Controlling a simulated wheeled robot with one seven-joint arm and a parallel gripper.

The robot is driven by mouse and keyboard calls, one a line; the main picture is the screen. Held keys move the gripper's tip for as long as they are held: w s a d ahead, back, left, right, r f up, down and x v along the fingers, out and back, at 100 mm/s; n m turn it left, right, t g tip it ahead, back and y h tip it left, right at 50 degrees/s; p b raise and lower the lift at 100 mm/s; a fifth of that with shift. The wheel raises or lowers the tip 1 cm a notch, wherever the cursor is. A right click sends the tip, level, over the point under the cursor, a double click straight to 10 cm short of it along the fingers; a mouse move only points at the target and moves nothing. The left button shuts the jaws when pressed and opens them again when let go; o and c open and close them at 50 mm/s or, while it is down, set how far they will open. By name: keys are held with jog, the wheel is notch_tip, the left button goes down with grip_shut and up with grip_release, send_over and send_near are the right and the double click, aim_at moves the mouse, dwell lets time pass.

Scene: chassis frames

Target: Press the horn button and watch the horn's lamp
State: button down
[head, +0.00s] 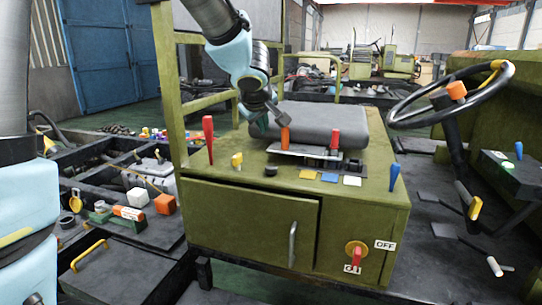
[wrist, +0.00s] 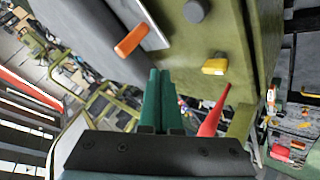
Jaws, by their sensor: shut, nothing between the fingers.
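My gripper (head: 261,122) is above the left part of the green cabinet top, behind its levers. Its two green fingers are together and empty in the wrist view (wrist: 160,74). A round black button (head: 270,170) sits on the cabinet top near the front; it also shows at the top of the wrist view (wrist: 195,11). It is apart from my fingers. No label marks it as the horn's. A small panel (head: 511,171) at the right carries a green button-like spot (head: 507,165) and a blue lever. I cannot tell which thing is the horn lamp; no lit lamp is clear.
An orange lever (head: 285,137), red levers (head: 208,135) (head: 335,140), a yellow knob (head: 237,160) and a blue lever (head: 394,177) stand up from the cabinet top. A grey seat cushion (head: 315,121) lies behind. A steering wheel (head: 415,101) is at the right.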

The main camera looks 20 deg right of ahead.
jog(key=shift+s+d+r, duration=0.25)
jog(key=shift+s+d, duration=0.1)
jog(key=shift+d, duration=0.1)
jog(key=shift+s+d+r, duration=0.2)
jog(key=shift+s+d, duration=0.15)
jog(key=shift+d, duration=0.1)
jog(key=b, duration=0.8)
send_over(271, 169)
notch_tip(271, 169, down, 7)
jog(key=shift+w+d+f, duration=0.1)
jog(key=shift+f, duration=0.1)
jog(key=shift+f+b, duration=0.5)
jog(key=shift+f, duration=0.2)
jog(key=shift+f, duration=0.15)
dwell(0.5)
jog(key=shift+f, duration=0.25)
